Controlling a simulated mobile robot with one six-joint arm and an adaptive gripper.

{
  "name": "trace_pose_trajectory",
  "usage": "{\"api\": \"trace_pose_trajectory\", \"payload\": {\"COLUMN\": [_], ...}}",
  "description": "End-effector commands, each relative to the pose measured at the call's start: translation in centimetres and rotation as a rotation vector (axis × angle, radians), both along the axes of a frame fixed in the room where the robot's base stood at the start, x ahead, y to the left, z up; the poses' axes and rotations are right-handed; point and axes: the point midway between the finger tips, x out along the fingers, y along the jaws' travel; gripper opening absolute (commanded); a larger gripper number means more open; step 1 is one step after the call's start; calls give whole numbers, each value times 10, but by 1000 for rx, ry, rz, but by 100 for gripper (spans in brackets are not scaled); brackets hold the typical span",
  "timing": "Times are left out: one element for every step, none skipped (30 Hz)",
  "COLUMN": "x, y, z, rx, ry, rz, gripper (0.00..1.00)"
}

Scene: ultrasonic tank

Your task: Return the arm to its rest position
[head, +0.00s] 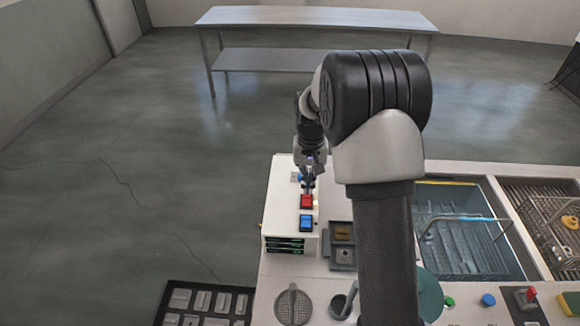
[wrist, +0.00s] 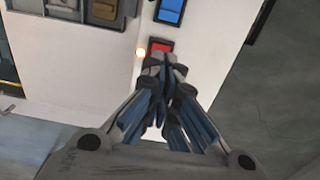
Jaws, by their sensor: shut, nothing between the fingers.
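My gripper (head: 309,184) is shut and empty, with its fingertips over the white control box (head: 280,212), close to the red button (head: 306,202). In the wrist view my gripper (wrist: 163,62) points at the red button (wrist: 160,46), and its tips cover part of that button. I cannot tell whether the tips touch it. A small light (wrist: 140,53) glows beside the red button. A blue button (head: 306,223) sits nearer on the same box and also shows in the wrist view (wrist: 171,11). My arm stretches forward and hides part of the bench.
Right of my arm is a water-filled tank (head: 425,215) with a blue-handled basket, then another basket (head: 545,205). Small trays (head: 329,254) stand beside the box. A dark compartment tray (head: 170,286) lies at front left. A steel table (head: 320,17) stands behind, with open floor between.

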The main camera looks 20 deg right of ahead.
Motion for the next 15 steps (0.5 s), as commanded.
{"api": "trace_pose_trajectory", "payload": {"x": [0,0,0,0,-1,-2,-3,-5,-9,-12,-17,-24,-30,-37,-48], "y": [0,0,0,0,1,2,3,5,8,11,15,20,24,28,34], "z": [0,0,0,1,2,6,10,15,25,33,42,55,65,75,87], "rx": [0,0,0,0,-1,-1,-2,-4,-6,-7,-9,-13,-15,-18,-21], "ry": [0,0,0,-1,-2,-6,-11,-17,-27,-36,-46,-60,-72,-84,-99], "rz": [0,0,0,1,2,5,9,14,22,30,39,52,64,76,91], "gripper": [0,0,0,0,0,0,0,0,0,0,0,0,0,0,0]}}
